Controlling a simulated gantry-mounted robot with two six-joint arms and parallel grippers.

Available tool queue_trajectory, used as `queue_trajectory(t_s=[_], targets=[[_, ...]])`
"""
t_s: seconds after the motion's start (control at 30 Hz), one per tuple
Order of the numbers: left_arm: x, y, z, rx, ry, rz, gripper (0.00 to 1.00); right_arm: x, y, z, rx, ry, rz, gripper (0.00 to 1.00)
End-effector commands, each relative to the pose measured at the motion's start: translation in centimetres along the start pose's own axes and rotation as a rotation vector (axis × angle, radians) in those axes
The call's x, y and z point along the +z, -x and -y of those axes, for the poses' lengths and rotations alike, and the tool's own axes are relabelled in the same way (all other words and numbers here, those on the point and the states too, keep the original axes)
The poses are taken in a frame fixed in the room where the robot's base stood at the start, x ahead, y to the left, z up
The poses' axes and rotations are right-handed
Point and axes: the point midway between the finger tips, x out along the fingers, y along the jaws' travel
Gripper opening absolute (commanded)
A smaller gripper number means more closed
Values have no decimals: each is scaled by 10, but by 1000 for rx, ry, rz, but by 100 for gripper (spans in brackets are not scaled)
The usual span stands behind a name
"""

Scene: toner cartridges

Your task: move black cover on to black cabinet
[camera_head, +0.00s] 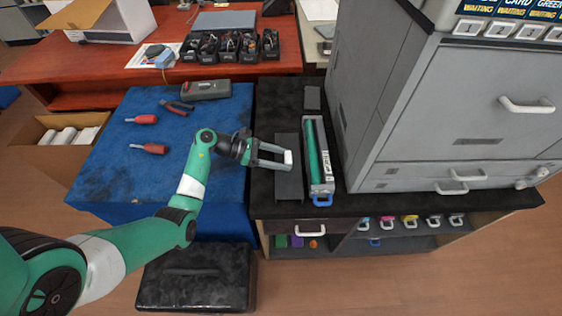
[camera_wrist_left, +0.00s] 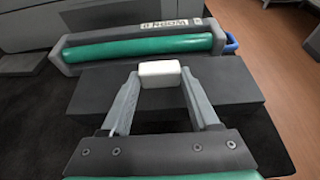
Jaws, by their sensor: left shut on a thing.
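The black cover (camera_head: 289,186) is a long, flat, dark grey piece. In the head view it lies over the left part of the black cabinet top (camera_head: 265,205), left of a toner cartridge with a green roller. My left gripper (camera_head: 287,157) reaches in from the left, its fingers shut on a small white block at the cover's middle. In the left wrist view, the fingers meet at the white block (camera_wrist_left: 160,73), with the cover (camera_wrist_left: 228,82) spreading out on both sides. I cannot tell whether the cover touches the cabinet top. My right gripper is not in view.
The green-roller cartridge (camera_head: 318,160) is close beside the cover. A large grey printer (camera_head: 430,110) stands to the right. A blue table (camera_head: 110,175) at left holds red-handled screwdrivers, pliers and a dark case (camera_head: 206,90). The cabinet top's front-left corner is clear.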

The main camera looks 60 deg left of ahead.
Motion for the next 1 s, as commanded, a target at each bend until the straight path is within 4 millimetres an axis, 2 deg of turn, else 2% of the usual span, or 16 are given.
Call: queue_trajectory(t_s=[0.27, 0.3, 0.43, 0.8, 0.87, 1.0], targets=[[-2, -1, 0, 0, 0, 0, 5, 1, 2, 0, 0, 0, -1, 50], [-1, 0, 0, 0, 0, 0, 67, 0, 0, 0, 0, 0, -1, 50], [-1, 0, 0, 0, 0, 0, 90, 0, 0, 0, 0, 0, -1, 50], [5, 3, 0, 0, 0, 0, 91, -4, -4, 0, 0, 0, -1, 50], [4, 11, -1, 2, 2, 0, 91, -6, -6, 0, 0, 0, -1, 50], [6, 42, -1, 5, 3, -1, 91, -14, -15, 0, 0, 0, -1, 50]])
